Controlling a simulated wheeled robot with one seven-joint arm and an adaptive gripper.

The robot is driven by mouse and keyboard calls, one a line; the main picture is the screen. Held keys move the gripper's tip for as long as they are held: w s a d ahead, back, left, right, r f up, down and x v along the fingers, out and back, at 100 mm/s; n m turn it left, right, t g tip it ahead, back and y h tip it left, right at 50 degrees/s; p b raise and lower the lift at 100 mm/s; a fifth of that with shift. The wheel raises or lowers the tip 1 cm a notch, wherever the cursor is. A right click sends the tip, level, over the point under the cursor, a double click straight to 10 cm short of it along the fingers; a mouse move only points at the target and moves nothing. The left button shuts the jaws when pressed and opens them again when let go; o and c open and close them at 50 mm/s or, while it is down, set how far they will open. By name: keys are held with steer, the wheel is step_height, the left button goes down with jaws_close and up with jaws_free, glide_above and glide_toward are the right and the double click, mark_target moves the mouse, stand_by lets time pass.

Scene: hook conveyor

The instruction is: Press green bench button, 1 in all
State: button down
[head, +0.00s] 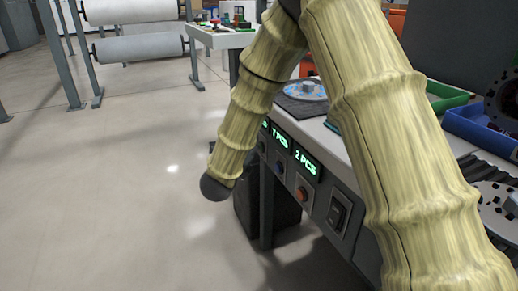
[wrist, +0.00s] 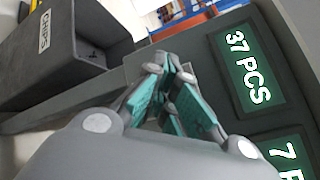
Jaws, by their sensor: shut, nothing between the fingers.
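The green bench button does not show clearly in either view; my arm covers part of the bench front in the head view. The bench front panel carries a blue button (head: 280,168) and an orange button (head: 302,193) under lit green displays. My gripper (wrist: 170,68) shows in the wrist view with its teal-padded fingers closed together and empty. It is in front of a dark panel, left of a display reading 37 PCS (wrist: 248,68). I cannot tell whether the tips touch the panel. The gripper is hidden in the head view.
A black rocker switch (head: 338,213) sits right of the orange button. A dark bin marked CHIPS (wrist: 75,45) is at the upper left of the wrist view. Blue and green trays (head: 446,98) stand on the bench at right. Open floor (head: 110,190) lies to the left.

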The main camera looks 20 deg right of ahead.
steer(key=shift+a, duration=0.85)
steer(key=a, duration=0.5)
steer(key=shift+s+b, duration=0.15)
steer(key=shift+b, duration=0.25)
steer(key=shift+a, duration=0.1)
stand_by(0.7)
